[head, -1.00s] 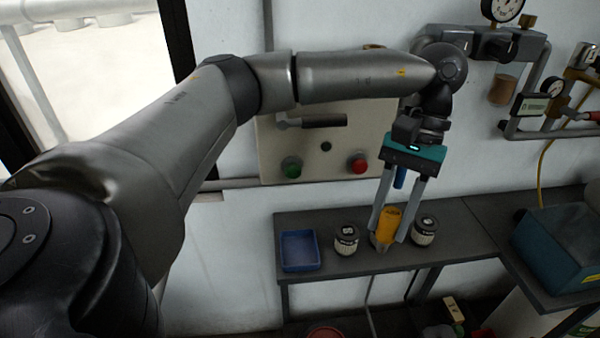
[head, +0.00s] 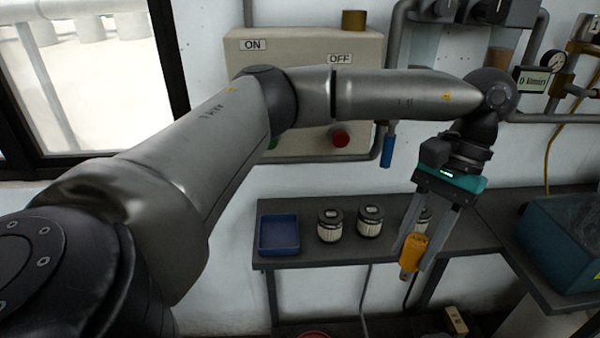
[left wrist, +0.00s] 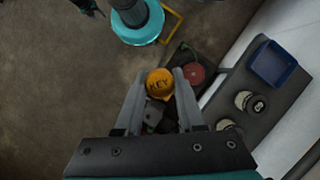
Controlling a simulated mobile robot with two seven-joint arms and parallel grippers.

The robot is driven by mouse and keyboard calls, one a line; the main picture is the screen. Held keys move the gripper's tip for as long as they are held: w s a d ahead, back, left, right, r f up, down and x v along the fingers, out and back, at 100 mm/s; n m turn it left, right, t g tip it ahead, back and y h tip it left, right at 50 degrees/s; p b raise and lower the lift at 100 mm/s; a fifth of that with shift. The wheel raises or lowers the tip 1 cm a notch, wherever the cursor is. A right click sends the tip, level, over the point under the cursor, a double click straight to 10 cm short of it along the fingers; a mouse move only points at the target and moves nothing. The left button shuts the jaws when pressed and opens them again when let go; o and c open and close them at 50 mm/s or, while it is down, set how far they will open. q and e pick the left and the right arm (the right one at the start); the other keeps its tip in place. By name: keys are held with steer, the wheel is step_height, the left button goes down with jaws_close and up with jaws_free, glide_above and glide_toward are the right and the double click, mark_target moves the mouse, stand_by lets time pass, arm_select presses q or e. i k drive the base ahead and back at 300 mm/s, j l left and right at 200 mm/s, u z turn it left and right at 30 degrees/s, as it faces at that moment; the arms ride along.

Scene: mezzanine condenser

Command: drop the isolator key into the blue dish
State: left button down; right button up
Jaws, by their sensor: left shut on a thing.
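The isolator key (head: 413,246) is orange, with a grey end pointing down. In the left wrist view its round orange end (left wrist: 159,83) reads "KEY". My left gripper (head: 412,259) is shut on it, fingers pointing down, in front of the shelf's front edge and partly covering a filter. The blue dish (head: 279,251) is a square, open tray at the shelf's left end, well left of the key. It looks empty. In the left wrist view the dish (left wrist: 273,64) is at the upper right. My right gripper is not in view.
Two black-and-white filters (head: 330,226) (head: 370,221) stand on the dark shelf (head: 300,262) between the dish and key; a third (head: 424,220) is behind the gripper. A control box (head: 300,60) is on the wall above. A teal case (head: 565,240) is at the right.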

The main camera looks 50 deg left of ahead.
mark_target(272, 238)
steer(key=l+u, duration=0.15)
steer(key=u, duration=0.3)
steer(key=l+u, duration=0.15)
steer(key=u, duration=0.25)
steer(key=i, duration=0.05)
